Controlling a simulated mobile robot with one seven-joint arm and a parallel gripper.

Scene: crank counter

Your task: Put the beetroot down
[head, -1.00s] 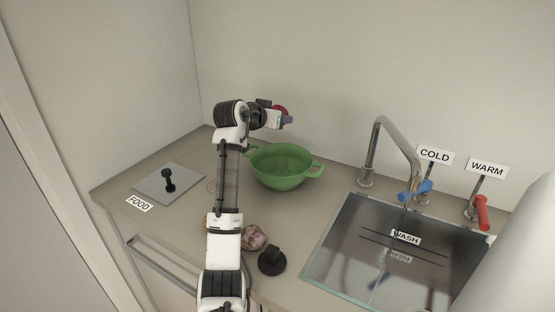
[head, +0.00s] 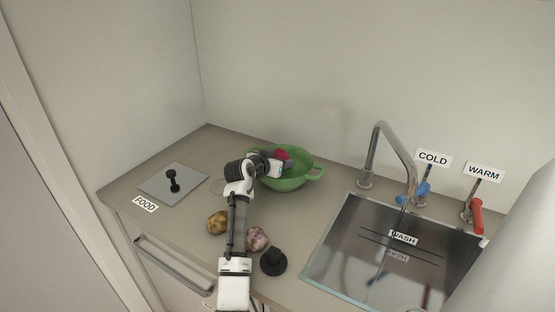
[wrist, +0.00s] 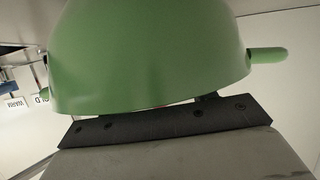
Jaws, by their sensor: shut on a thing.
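The beetroot (head: 285,154) is dark red and partly hidden by my gripper in the head view. My gripper (head: 279,163) is shut on it and holds it over the left part of the green colander (head: 299,180), at about rim height. I cannot tell whether the beetroot touches the colander. The colander has side handles and stands on the counter. In the wrist view the colander's outer wall (wrist: 150,55) fills the upper part, and neither the beetroot nor my fingertips show there.
A brown potato (head: 217,223), a purplish-white bulb (head: 257,239) and a black knob-like piece (head: 273,262) lie near the counter's front. A grey hatch (head: 160,186) labelled FOOD is at left. The sink (head: 345,225) with a tall tap (head: 371,150) is at right.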

